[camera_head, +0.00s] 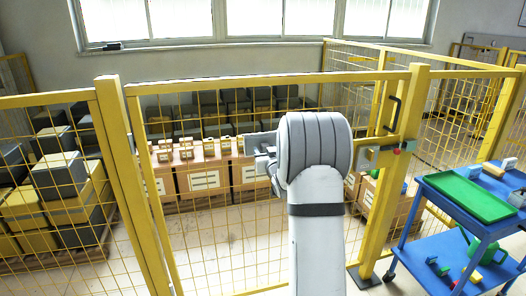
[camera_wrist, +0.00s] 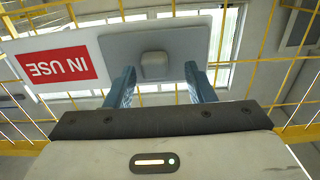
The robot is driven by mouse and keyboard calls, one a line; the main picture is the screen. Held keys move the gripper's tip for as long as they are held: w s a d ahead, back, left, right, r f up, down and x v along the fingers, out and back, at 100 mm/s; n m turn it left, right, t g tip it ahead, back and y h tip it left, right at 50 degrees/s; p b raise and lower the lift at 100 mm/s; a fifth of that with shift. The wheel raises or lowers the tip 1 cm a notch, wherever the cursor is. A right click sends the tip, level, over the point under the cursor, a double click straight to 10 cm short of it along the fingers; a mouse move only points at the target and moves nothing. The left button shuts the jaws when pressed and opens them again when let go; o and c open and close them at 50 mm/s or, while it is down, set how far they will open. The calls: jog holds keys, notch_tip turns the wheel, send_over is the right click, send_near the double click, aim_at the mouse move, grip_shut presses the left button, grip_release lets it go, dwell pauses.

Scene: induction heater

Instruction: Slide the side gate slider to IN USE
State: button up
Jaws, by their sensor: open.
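The side gate slider is a grey plate (camera_wrist: 195,38) with a small raised knob (camera_wrist: 154,66) in the wrist view. A white sign with a red IN USE label (camera_wrist: 62,64) shows upside down beside the plate, on its left. My gripper (camera_wrist: 159,74) is open, with one blue-grey fingertip on each side of the knob. I cannot tell whether the fingers touch it. In the head view the grey plate (camera_head: 258,139) is on the yellow mesh gate, partly hidden by my arm. My gripper (camera_head: 268,158) is in front of it, mostly hidden.
Yellow posts (camera_head: 122,170) and mesh surround the gate. A blue cart (camera_head: 440,222) with a green tray (camera_head: 468,197) stands at right. Cartons (camera_head: 204,182) stand behind the mesh.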

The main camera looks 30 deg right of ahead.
jog(key=s+a, duration=0.1)
jog(key=s, duration=0.5)
jog(key=shift+a+b, duration=0.2)
jog(key=shift+b, duration=0.2)
jog(key=s+a+r+g+p, duration=0.1)
jog(key=s+a+g+p, duration=0.2)
jog(key=s+a+g, duration=0.65)
jog(key=s+a+g+y, duration=0.1)
jog(key=s+a, duration=0.4)
jog(key=s, duration=0.3)
jog(key=s+a+f+n+g+y+p, duration=0.1)
jog(key=s+a+g, duration=0.1)
jog(key=s+a, duration=0.3)
jog(key=s+a+n+g+y+p, duration=0.1)
jog(key=s+a, duration=0.4)
jog(key=s, duration=0.7)
jog(key=shift+s+f+g, duration=0.15)
jog(key=shift+s+g, duration=0.15)
jog(key=shift+g, duration=0.45)
jog(key=shift+a, duration=0.1)
jog(key=shift+c, duration=0.2)
